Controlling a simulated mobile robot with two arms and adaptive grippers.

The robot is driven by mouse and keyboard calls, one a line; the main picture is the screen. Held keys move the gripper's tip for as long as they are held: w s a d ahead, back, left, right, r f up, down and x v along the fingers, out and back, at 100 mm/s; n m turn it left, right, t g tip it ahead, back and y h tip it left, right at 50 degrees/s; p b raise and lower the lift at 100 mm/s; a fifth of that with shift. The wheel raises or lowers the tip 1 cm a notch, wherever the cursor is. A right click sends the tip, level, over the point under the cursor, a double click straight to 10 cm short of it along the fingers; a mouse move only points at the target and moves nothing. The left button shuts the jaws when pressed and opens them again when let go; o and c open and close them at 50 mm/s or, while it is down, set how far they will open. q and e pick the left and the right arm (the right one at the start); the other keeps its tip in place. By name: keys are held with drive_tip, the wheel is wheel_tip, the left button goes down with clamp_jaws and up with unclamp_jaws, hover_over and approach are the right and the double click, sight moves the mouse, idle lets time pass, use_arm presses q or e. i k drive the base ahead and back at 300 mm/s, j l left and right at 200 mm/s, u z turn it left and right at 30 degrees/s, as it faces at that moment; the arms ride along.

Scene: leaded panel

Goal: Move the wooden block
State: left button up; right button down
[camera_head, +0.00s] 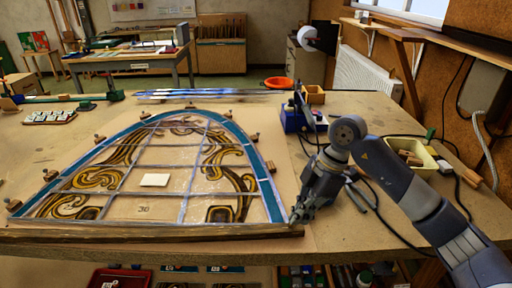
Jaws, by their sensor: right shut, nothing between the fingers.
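Several small wooden blocks stand around the arched leaded glass panel (160,170), such as one at its right side (270,166) and one at its front left corner (14,205). Another wooden block (471,178) lies at the right of the table. I cannot tell which one the task means. My right gripper (297,217) points down at the panel's front right corner, close to the end of a wooden strip (150,233). It is shut and holds nothing. My left gripper is not in view.
The workbench (345,235) is bare just right of my right gripper. A yellow tub (416,158) of wooden pieces and a blue box (303,120) stand at the right and back. A cable runs near my right arm. An orange bowl (279,83) is behind.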

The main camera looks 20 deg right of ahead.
sight(272, 169)
drive_tip(key=i, duration=1.2)
